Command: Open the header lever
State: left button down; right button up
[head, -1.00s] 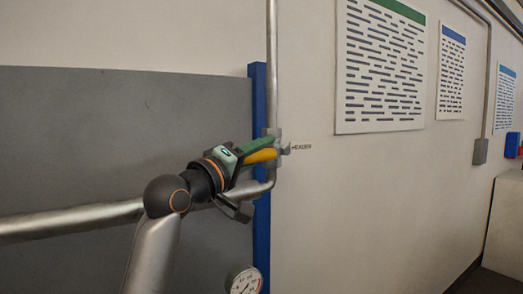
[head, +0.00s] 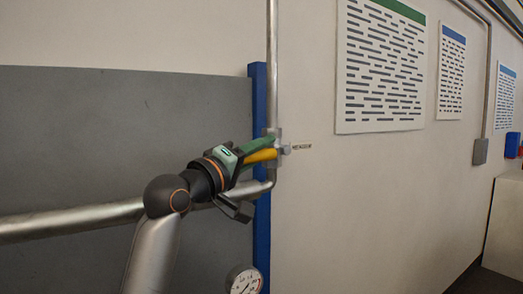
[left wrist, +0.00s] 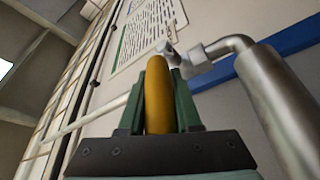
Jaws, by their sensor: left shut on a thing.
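The header lever is a yellow handle (head: 262,156) on a small valve (head: 276,146) in the vertical pipe, beside a small label (head: 302,147) too blurred to read fully. My left gripper (head: 256,150) has green fingers and is shut on the yellow lever. In the left wrist view the lever (left wrist: 158,95) lies between the two green fingers (left wrist: 160,100), its far end reaching to the metal valve fitting (left wrist: 180,57). The fingers hide part of the lever in the head view. My right gripper is not in view.
A steel pipe (head: 75,220) runs across the grey panel (head: 120,120) and joins the vertical pipe (head: 272,60) near a blue post (head: 261,225). A gauge (head: 245,281) sits below. The wall right of the valve is clear under the posters.

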pick_arm(q)
jog(key=shift+s+d, duration=0.1)
jog(key=shift+d, duration=0.1)
jog(key=shift+f+n+t+h+b, duration=0.35)
jog(key=shift+f+t+b, duration=0.35)
jog(key=shift+b, duration=0.5)
jog(key=shift+w+d+f+n+t+b, duration=0.1)
jog(key=shift+f+n+t+b, duration=0.4)
jog(key=shift+t+b, duration=0.65)
jog(key=shift+w+d+f+n+t+b, duration=0.1)
jog(key=shift+f+n+t+b, duration=0.25)
jog(key=shift+n+t+b, duration=0.8)
jog(key=shift+w+d+f+n+t+b, duration=0.15)
jog(key=shift+f+t+b, duration=0.3)
jog(key=shift+b, duration=1.2)
jog(key=c, duration=0.6)
grip_release()
jog(key=shift+s+r, duration=0.1)
jog(key=shift+a, duration=0.1)
